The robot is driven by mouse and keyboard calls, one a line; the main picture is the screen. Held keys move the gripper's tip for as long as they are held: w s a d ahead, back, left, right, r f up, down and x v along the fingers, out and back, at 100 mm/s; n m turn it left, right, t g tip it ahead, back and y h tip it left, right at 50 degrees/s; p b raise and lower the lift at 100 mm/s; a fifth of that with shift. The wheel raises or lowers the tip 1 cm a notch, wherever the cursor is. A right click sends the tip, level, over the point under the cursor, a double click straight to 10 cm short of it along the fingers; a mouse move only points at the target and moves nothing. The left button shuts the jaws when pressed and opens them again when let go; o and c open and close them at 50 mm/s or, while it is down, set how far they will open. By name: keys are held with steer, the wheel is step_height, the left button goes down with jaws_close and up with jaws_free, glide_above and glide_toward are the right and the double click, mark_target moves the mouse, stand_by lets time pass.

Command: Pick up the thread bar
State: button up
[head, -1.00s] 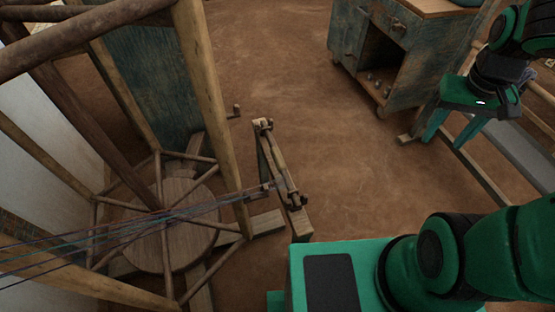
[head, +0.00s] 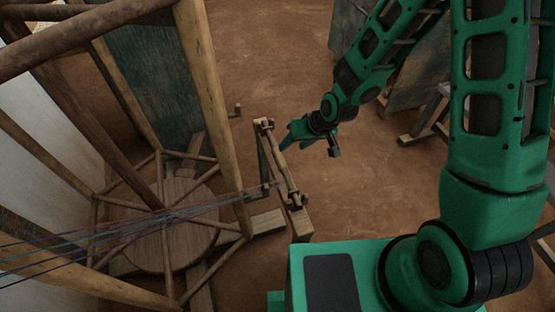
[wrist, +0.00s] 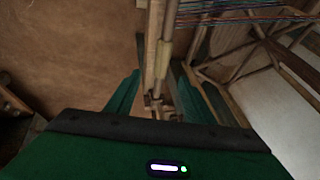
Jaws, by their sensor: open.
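The thread bar (head: 281,165) is a slim wooden bar lying across the top of a low wooden stand (head: 301,224). Coloured threads run from it to the left. My gripper (head: 284,145) is beside the bar's right side, near its far half, with its fingers partly hidden in the head view. In the wrist view my gripper (wrist: 154,70) is open, its two green fingers on either side of the bar (wrist: 164,52). The bar lies between them in the picture. I cannot tell whether the fingers touch it.
The threads (head: 130,228) stretch over a round wooden base (head: 172,250) inside a large pole frame (head: 212,110) at left. A worn cabinet (head: 405,75) stands at the upper right, partly behind my arm. Bare earth floor (head: 270,50) is clear behind the stand.

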glide_above(281, 158)
steer(key=s+d, duration=0.1)
steer(key=d, duration=0.1)
step_height(281, 158, down, 5)
steer(key=shift+s+x, duration=0.2)
steer(key=shift+x, duration=0.85)
steer(key=shift+s+x, duration=0.15)
steer(key=shift+x, duration=0.9)
steer(key=shift+w+a+f, duration=0.25)
steer(key=shift+a+f, duration=0.05)
steer(key=shift+f, duration=0.3)
jaws_close()
